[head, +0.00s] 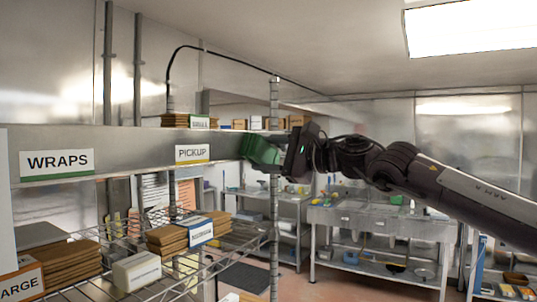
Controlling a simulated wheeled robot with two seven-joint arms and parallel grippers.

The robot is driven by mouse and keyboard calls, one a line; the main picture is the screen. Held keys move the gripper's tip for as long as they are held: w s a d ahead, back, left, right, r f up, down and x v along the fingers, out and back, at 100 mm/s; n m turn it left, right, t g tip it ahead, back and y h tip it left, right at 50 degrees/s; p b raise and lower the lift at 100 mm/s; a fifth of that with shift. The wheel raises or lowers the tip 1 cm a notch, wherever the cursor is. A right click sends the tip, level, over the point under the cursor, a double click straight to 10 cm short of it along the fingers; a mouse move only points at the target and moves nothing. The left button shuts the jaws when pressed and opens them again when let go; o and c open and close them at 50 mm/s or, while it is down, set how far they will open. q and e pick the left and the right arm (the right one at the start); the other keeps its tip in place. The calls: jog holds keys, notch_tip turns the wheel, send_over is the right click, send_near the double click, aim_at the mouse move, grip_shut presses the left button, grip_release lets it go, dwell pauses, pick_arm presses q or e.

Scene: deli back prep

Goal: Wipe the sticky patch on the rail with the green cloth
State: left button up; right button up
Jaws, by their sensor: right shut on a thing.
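My right gripper (292,153) comes in from the right and is shut on the green cloth (262,150). The cloth is at the right end of the metal rail (125,142), beside the shelf post. I cannot tell whether the cloth touches the rail. A sticky patch cannot be made out on the rail; the cloth and gripper hide part of its right end. The rail bears a WRAPS label (57,164) and a PICKUP label (193,153). My left gripper is not in view.
A shelf post (274,220) stands by the cloth. Above the rail are small cartons (255,122). Below, a wire shelf (190,262) holds brown stacks (168,240) and a white box (137,271). A steel table (385,220) stands behind, with open floor before it.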

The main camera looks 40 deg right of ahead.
aim_at(238, 157)
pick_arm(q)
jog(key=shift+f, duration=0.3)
pick_arm(e)
jog(key=shift+f, duration=0.25)
